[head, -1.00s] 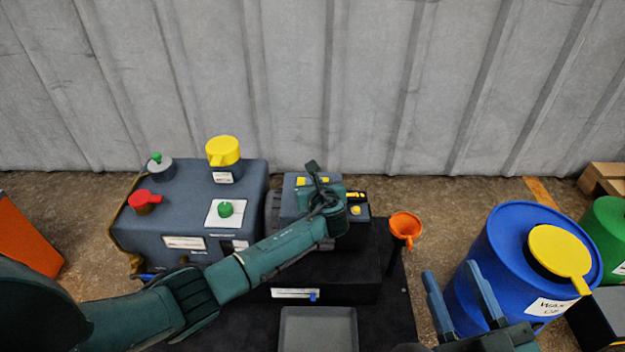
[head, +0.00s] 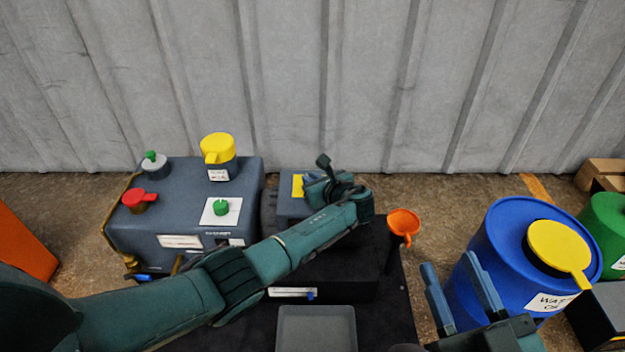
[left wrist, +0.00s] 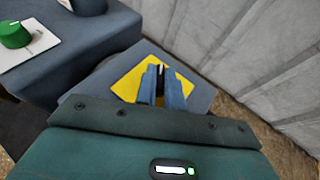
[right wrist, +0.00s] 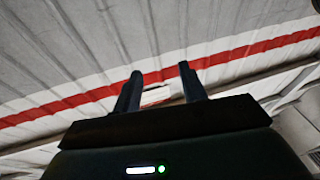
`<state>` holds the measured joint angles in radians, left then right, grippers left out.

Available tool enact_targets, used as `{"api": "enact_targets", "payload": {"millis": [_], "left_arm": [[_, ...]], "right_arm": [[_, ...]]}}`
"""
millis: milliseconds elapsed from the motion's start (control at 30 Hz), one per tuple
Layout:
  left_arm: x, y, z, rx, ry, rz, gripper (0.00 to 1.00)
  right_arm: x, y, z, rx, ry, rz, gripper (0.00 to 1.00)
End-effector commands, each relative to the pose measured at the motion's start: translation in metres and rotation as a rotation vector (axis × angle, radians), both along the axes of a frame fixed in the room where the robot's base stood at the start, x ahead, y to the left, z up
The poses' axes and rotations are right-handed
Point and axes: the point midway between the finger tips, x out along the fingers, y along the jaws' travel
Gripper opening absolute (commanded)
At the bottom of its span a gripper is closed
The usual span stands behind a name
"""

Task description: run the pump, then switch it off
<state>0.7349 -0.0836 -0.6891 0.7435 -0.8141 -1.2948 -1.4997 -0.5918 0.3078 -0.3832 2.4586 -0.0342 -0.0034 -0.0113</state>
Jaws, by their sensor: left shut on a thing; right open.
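The pump (head: 240,257) is a blue-grey housing at the left in the head view. On its top is a green knob (head: 221,208) on a white plate. A smaller box (head: 287,208) beside it carries a yellow plate (head: 297,186). My left gripper (head: 308,180) is over this plate. In the left wrist view its fingers (left wrist: 161,75) are shut on a small dark switch with a white mark, standing on the yellow plate (left wrist: 128,85). The fingers hide most of the switch. My right gripper (head: 449,264) is open and empty near the blue drum.
The pump top also has a red-handled fitting (head: 139,199), a yellow cap (head: 217,148) and a green-topped fitting (head: 154,164). An orange funnel (head: 404,222) and a blue waste oil drum (head: 500,240) stand right. A grey tray (head: 316,328) lies in front.

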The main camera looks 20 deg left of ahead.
Motion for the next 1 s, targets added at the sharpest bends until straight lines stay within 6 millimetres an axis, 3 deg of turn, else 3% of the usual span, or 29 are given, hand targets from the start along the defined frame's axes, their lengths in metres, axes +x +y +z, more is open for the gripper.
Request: {"api": "enact_targets", "payload": {"millis": [100,133,400,733,900,1000], "left_arm": [[0.0,0.001,0.0,-0.002,0.0,0.002,0.0],[0.0,0.001,0.0,-0.002,0.001,0.001,0.11],[0.0,0.001,0.0,-0.001,0.0,0.0,0.32],[-0.004,-0.005,0.004,-0.002,0.001,-0.002,0.32],[-0.023,-0.025,0.018,-0.003,0.003,-0.003,0.32],[-0.037,-0.04,0.028,-0.003,0.003,-0.003,0.32]], "right_arm": [[0.0,0.0,0.0,0.0,-0.001,0.001,0.42],[0.0,0.0,0.0,0.001,-0.002,0.001,0.42],[-0.001,0.0,-0.001,0.002,0.001,0.002,0.42],[-0.002,0.0,0.004,-0.002,0.005,-0.002,0.42],[-0.001,-0.002,0.016,-0.036,-0.008,-0.023,0.42],[-0.001,-0.006,0.003,-0.084,0.019,-0.047,0.42]]}}
